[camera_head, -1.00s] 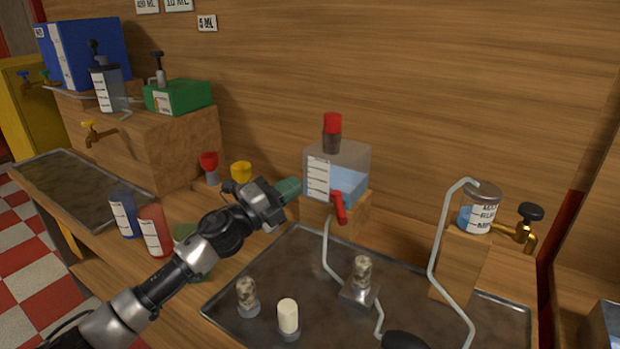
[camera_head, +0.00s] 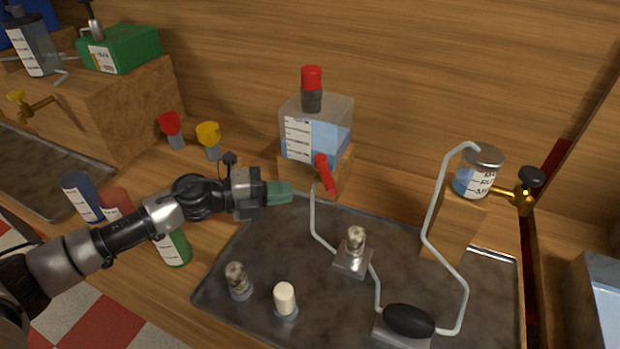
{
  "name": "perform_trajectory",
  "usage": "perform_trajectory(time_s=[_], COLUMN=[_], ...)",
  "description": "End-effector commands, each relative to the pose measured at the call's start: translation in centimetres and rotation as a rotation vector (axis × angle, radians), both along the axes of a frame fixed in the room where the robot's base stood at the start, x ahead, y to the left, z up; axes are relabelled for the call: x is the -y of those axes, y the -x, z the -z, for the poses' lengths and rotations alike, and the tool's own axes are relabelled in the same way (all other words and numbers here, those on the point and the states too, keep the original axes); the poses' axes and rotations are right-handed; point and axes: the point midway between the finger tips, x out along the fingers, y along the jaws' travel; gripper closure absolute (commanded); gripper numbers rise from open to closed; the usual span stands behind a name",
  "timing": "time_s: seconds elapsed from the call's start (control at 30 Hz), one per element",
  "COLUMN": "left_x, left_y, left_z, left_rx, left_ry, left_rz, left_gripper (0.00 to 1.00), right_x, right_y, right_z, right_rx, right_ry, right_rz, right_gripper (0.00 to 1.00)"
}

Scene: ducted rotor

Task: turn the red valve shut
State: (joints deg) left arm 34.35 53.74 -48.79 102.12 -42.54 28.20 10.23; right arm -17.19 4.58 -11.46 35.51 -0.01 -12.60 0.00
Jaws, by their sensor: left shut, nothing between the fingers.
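The red valve (camera_head: 325,174) is a red lever at the lower front of a clear tank (camera_head: 318,128) holding blue liquid. The lever slants down to the right. The tank has a red cap and stands on a wooden block. My left gripper (camera_head: 291,192) comes in from the left, its green fingertips shut and empty. In the picture its tips are left of and slightly below the lever, apart from it. A bent pipe (camera_head: 313,225) runs down from below the valve. My right gripper is not in view.
A metal tray (camera_head: 222,262) holds a filter piece, a black bulb (camera_head: 409,320) and small posts. A jar (camera_head: 478,172) with a brass tap stands on a block at right. Coloured bottles (camera_head: 174,248) stand near my left arm. A green canister (camera_head: 120,48) is upper left.

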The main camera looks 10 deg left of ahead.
Motion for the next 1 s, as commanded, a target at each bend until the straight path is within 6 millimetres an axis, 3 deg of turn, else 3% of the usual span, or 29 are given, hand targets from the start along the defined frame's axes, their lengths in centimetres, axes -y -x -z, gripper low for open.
perform_trajectory(time_s=[0.1, 0.33, 0.83, 1.0], left_x=[2.2, 4.7, 5.2, 5.9], left_y=[-1.0, -2.2, -2.5, -2.5], left_z=[-0.2, -0.6, -0.6, -0.9], left_rx=[0.002, 0.0, 0.001, 0.0], left_ry=[0.002, 0.0, -0.001, 0.0], left_rz=[0.001, -0.001, -0.002, -0.018], left_gripper=[1.0, 1.0, 1.0, 1.0], right_x=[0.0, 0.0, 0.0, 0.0], right_y=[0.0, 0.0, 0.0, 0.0], right_z=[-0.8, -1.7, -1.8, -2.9], right_rx=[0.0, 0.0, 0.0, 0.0], right_ry=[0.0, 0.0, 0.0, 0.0], right_rz=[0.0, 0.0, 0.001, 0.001], right_gripper=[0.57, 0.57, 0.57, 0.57])
